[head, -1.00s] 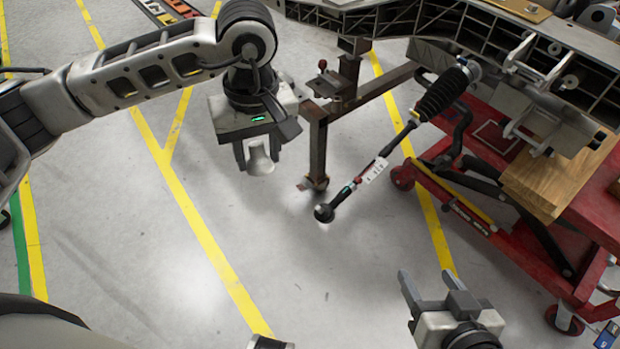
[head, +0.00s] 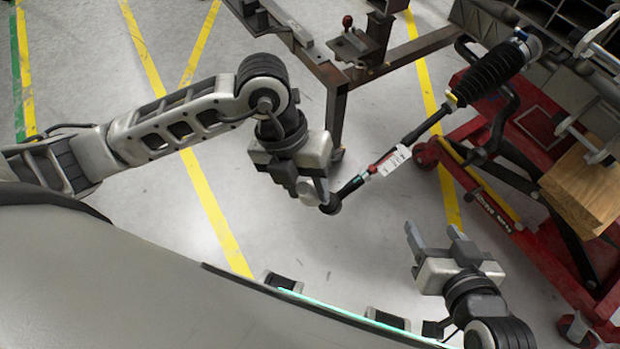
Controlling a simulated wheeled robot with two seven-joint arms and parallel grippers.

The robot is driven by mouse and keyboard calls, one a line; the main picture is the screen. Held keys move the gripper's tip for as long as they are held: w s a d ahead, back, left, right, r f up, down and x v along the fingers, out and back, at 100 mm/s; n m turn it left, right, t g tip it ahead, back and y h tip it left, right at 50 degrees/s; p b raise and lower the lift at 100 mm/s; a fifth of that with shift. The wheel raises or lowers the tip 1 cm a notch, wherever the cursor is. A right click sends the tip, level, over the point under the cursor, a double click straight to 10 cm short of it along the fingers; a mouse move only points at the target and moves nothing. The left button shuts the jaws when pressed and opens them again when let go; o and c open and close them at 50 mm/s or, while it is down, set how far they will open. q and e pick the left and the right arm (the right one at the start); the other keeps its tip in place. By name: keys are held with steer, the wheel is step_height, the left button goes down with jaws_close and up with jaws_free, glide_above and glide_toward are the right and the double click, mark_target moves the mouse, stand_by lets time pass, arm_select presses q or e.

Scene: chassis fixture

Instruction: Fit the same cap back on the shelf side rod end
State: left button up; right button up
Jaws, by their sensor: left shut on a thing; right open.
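The rod (head: 410,137) has a black ribbed boot at its upper right and slants down to a dark ball-like rod end (head: 331,205) at its lower left. My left gripper (head: 311,197) points down just left of this rod end. My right gripper (head: 434,236) is open and empty, lower right of the rod end.
A brown steel frame stand (head: 338,110) stands close behind my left gripper. A red cart (head: 530,140) with a wooden block (head: 583,188) is at the right. The floor between my grippers is clear.

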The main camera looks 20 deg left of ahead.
arm_select(q)
steer(key=shift+f, duration=0.15)
steer(key=shift+w+d+f+b, duration=0.1)
steer(key=shift+d+f+b, duration=0.05)
steer(key=shift+f+b, duration=0.25)
steer(key=shift+w+d+f+b, duration=0.15)
steer(key=shift+w+f+b, duration=0.1)
steer(key=shift+f+b, duration=0.4)
steer(key=shift+w+d+f+b, duration=0.2)
steer(key=shift+w+f+b, duration=0.05)
steer(key=shift+f+b, duration=0.35)
arm_select(e)
step_height(320, 180, down, 6)
steer(key=a+g, duration=0.1)
steer(key=shift+w+a+f+g, duration=0.15)
steer(key=shift+a+f+g, duration=0.05)
steer(key=shift+a+g, duration=0.1)
arm_select(q)
steer(key=shift+p, duration=0.3)
arm_select(e)
steer(key=shift+w+d+r, duration=0.1)
steer(key=shift+d+r, duration=0.05)
steer(key=shift+r, duration=0.4)
arm_select(q)
steer(key=shift+f, duration=0.1)
arm_select(e)
steer(key=shift+f, duration=0.15)
